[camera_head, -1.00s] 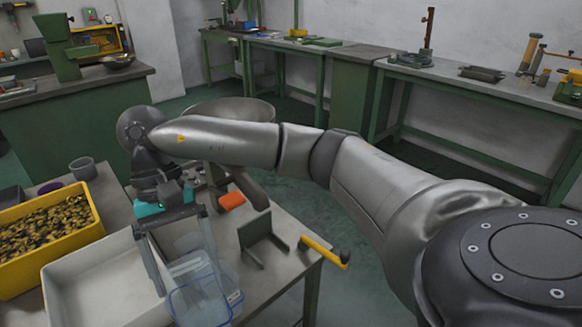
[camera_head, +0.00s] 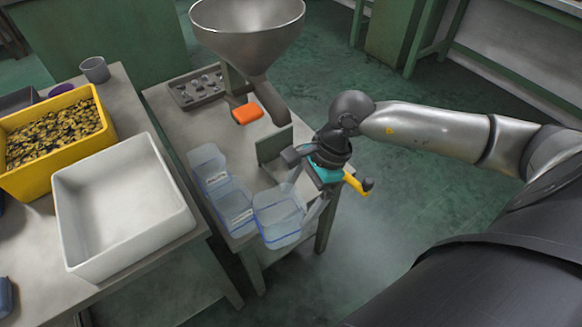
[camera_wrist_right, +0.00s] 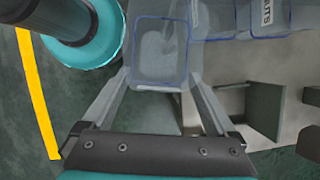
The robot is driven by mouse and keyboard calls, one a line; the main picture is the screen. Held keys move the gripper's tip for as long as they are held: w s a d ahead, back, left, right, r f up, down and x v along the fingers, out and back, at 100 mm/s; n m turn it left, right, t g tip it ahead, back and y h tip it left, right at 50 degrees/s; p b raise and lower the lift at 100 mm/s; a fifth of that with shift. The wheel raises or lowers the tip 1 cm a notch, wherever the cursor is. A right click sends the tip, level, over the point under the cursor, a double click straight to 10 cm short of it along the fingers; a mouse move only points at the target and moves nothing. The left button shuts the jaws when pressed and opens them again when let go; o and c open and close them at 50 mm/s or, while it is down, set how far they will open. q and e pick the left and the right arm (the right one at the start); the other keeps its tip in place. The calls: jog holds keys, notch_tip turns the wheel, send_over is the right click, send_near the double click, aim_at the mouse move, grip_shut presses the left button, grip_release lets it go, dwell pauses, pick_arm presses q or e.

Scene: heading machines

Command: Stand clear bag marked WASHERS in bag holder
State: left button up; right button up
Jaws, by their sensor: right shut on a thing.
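A clear, blue-edged bag (camera_head: 278,214) is between the fingers of my right gripper (camera_head: 304,196), at the near end of the small table. In the right wrist view the same bag (camera_wrist_right: 160,52) sits between the fingertips (camera_wrist_right: 160,82); I cannot read its marking. A bag in the wrist view (camera_wrist_right: 268,20) carries a label ending in "UTS". A grey angled plate stand (camera_head: 270,147), apparently the bag holder, stands behind my gripper, partly hidden by it. My left gripper is not in view.
A yellow handle (camera_head: 355,183) sticks out at the right edge. A white bin (camera_head: 120,215) and a yellow bin (camera_head: 100,110) stand left.

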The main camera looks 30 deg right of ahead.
jog(key=s+d+f+m+t+h+b, duration=0.15)
jog(key=d+m, duration=0.25)
jog(key=m, duration=0.4)
jog(key=s+d+f+m+t+h+b, duration=0.1)
jog(key=s+d+f+m+t+h, duration=0.15)
jog(key=d+m, duration=0.4)
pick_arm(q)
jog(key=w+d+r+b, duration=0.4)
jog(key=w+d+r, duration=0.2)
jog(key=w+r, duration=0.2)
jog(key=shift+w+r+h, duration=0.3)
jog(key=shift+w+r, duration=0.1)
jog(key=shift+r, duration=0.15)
pick_arm(e)
jog(key=w+a+m, duration=0.1)
jog(key=w+a, duration=0.1)
jog(key=w, duration=1.6)
jog(key=shift+a+f+m+h, duration=0.2)
jog(key=shift+f+m+h, duration=0.1)
jog(key=shift+f+m, duration=0.1)
jog(key=shift+f, duration=0.1)
jog(key=o, duration=1.4)
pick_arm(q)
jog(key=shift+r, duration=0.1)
